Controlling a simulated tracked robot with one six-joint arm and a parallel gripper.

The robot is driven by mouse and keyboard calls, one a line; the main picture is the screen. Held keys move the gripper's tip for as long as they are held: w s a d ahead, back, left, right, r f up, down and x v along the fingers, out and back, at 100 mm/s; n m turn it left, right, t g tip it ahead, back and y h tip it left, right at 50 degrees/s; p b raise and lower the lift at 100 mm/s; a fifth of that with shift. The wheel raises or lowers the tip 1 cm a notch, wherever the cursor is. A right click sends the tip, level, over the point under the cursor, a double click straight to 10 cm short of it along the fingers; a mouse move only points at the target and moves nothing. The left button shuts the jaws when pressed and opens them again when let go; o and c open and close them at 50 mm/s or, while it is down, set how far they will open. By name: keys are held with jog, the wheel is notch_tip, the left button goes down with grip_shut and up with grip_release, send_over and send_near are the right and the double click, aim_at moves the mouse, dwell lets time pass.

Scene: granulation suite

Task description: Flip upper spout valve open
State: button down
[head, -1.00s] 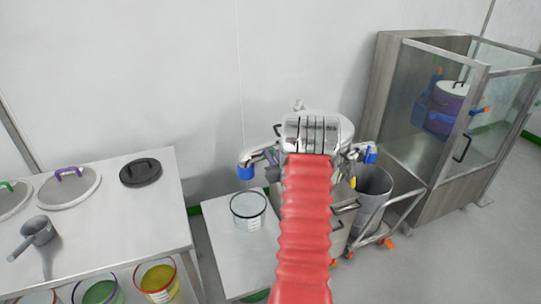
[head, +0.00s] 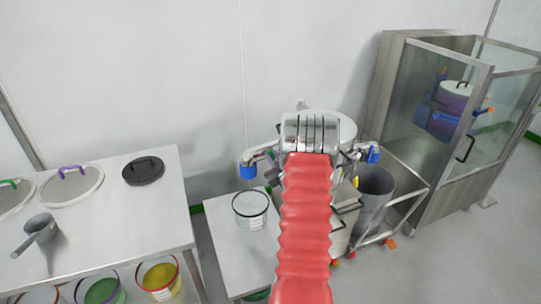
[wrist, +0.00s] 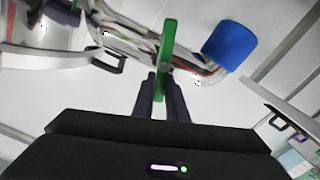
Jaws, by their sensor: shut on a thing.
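A green lever (wrist: 166,50), which looks like the valve handle, stands upright in the wrist view. My gripper (wrist: 160,84) is shut on its lower end, with a dark finger on each side. Beside the lever is a shiny metal spout pipe with a blue end (wrist: 230,44). In the head view my red arm hides the gripper and the lever. Two spouts with blue ends show there, one at left (head: 248,170) and one at right (head: 373,154), on either side of a pale round vessel (head: 347,128). I cannot tell which one the wrist view shows.
A low table (head: 225,245) with a clear white tub (head: 250,208) stands left of my arm. A grey bin (head: 374,190) sits on a cart at right. A glass-sided cabinet (head: 408,100) is farther right. A bench with lids (head: 143,170) is at far left.

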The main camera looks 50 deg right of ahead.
jog(key=c, duration=1.8)
grip_release()
jog(key=shift+o, duration=0.2)
jog(key=v, duration=1.4)
jog(key=shift+w+f, duration=0.1)
